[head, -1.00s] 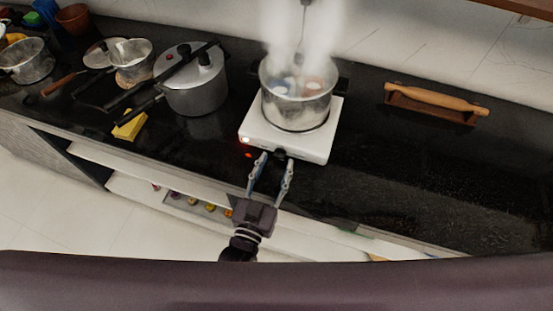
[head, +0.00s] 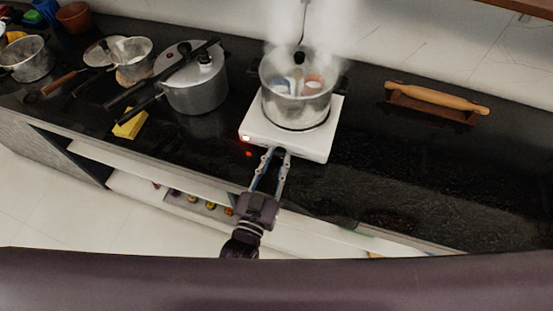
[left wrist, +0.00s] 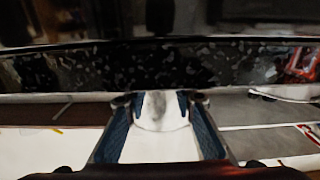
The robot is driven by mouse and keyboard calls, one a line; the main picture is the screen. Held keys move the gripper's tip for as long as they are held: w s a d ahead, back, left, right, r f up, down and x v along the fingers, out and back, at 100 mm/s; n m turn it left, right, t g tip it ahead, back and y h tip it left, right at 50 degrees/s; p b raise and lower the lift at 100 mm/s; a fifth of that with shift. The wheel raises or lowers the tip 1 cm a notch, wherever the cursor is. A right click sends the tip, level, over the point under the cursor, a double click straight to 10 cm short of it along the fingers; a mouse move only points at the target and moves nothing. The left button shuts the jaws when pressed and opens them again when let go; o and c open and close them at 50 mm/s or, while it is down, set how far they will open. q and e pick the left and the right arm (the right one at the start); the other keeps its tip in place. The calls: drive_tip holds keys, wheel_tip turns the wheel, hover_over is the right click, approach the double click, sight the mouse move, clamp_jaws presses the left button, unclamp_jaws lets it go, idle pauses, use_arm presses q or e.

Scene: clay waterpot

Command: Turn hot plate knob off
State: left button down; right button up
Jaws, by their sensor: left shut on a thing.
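The white hot plate (head: 318,147) stands on the black counter. A red light (head: 246,138) glows at its front left corner. A steaming metal pot (head: 297,105) sits on it. My left gripper (head: 277,152) reaches the front face from the counter's front edge. Its two fingers are closed in on the knob, which is mostly hidden between the fingertips. In the left wrist view the fingers (left wrist: 160,103) show from close up, with a pale shape between them; the knob is not clear there. My right gripper is in neither view.
A pressure cooker (head: 197,92), a yellow sponge (head: 131,124) and several small pots stand to the left. A rolling pin (head: 437,98) rests on a wooden holder (head: 432,113) at right. Open shelves lie below.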

use_arm(q)
drive_tip(key=n+p, duration=0.1)
drive_tip(key=n, duration=0.1)
drive_tip(key=shift+n, duration=0.3)
drive_tip(key=shift+a+n, duration=0.1)
drive_tip(key=shift+n, duration=1.9)
drive_tip(key=c, duration=1.6)
unclamp_jaws()
wheel_tip(320, 180, up, 10)
